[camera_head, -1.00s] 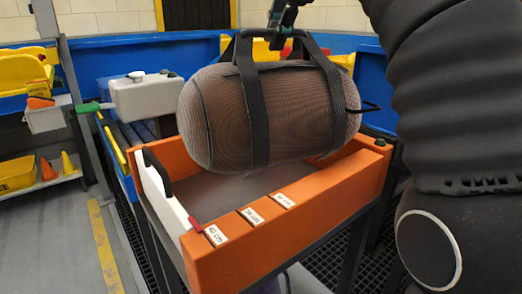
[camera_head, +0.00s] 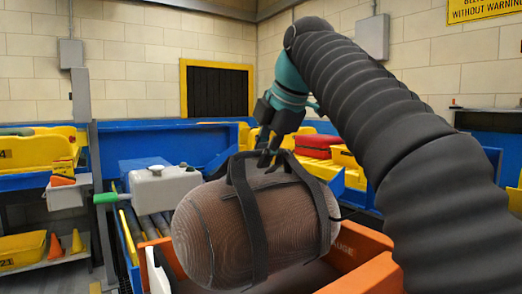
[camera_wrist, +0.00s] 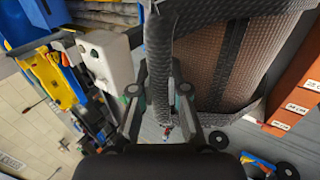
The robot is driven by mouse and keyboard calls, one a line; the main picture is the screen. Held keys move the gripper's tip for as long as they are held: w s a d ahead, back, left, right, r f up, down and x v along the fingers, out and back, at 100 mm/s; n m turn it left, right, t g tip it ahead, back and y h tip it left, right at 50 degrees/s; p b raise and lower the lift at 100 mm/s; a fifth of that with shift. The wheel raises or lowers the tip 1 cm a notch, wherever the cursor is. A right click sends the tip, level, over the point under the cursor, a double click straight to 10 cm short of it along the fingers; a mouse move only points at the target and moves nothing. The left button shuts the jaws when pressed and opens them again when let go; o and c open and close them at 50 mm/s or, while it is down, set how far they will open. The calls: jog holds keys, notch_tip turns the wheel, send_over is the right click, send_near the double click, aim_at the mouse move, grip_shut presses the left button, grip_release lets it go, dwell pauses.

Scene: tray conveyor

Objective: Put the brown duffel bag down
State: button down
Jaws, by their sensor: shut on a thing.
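The brown duffel bag (camera_head: 290,228) has a mesh body and dark straps. It hangs level by its handles from my gripper (camera_head: 267,158), which is shut on the dark handle straps (camera_head: 243,172). In the wrist view the strap runs between the fingers of my gripper (camera_wrist: 162,108), and the bag (camera_wrist: 232,62) fills the upper right. The bag is over or partly inside the orange-walled gauge box (camera_head: 365,250). Whether its underside touches the box floor is hidden.
A white box-shaped unit with a green handle (camera_head: 165,188) stands left of the bag. Yellow trays (camera_head: 38,150) and small orange cones (camera_head: 77,240) sit on the left rack. A red case (camera_head: 318,146) lies behind on yellow trays. A blue wall (camera_head: 160,148) runs behind.

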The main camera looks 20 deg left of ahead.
aim_at(263, 192)
jog(key=shift+f+b, duration=0.6)
jog(key=shift+f, duration=3.35)
jog(key=c, duration=1.2)
grip_release()
jog(key=shift+f, duration=0.1)
jog(key=p+v, duration=0.1)
jog(key=v, duration=1.1)
jog(key=shift+s, duration=0.1)
